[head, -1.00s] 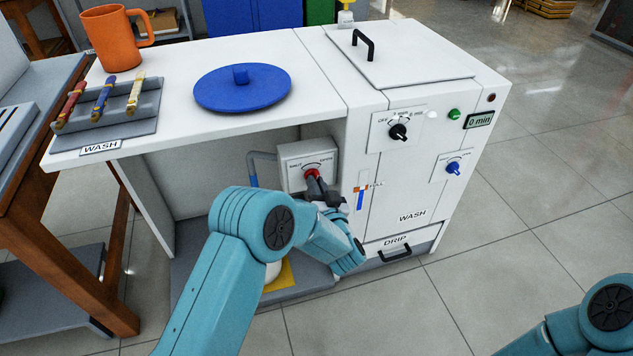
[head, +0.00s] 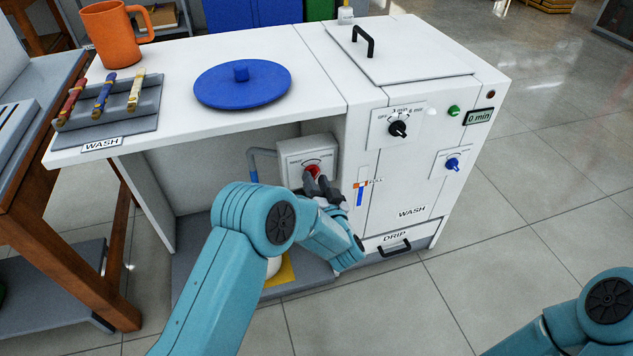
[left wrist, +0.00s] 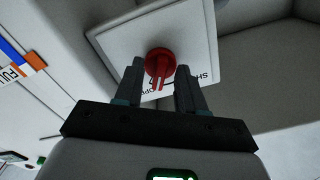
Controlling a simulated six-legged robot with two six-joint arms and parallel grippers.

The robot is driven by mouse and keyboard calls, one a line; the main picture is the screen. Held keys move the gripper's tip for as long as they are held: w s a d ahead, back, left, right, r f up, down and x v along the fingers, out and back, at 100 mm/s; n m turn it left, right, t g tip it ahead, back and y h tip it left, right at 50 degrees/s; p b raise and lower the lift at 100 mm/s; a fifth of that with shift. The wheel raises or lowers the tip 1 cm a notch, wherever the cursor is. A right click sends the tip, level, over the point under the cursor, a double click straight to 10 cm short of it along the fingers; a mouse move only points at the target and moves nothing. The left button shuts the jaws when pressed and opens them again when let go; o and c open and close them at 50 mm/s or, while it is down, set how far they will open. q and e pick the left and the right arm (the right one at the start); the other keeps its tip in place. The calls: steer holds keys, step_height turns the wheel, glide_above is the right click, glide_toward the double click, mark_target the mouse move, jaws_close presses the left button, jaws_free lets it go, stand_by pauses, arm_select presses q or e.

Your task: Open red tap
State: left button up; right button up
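The red tap (head: 311,170) is a round red knob with a ridged handle on a white panel (head: 291,153), inside the recess under the white counter. In the left wrist view the tap (left wrist: 161,63) is in front of my left gripper (left wrist: 161,84). The two dark fingers are apart, one on each side of the tap's handle, with gaps visible between. Lettering on the panel is partly hidden by the fingers. My right gripper is out of view; only part of that arm shows at lower right.
The white wash cabinet (head: 408,185) stands close to the right of the tap, with a black knob (head: 398,129), a blue knob (head: 452,164) and a drip drawer. The counter edge overhangs the recess. On top are a blue lid (head: 225,88), a grey tray and an orange mug (head: 112,35).

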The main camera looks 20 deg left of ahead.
arm_select(q)
steer(key=p+v, duration=0.3)
steer(key=v, duration=1.3)
steer(key=shift+d, duration=0.15)
steer(key=shift+s, duration=0.1)
stand_by(1.1)
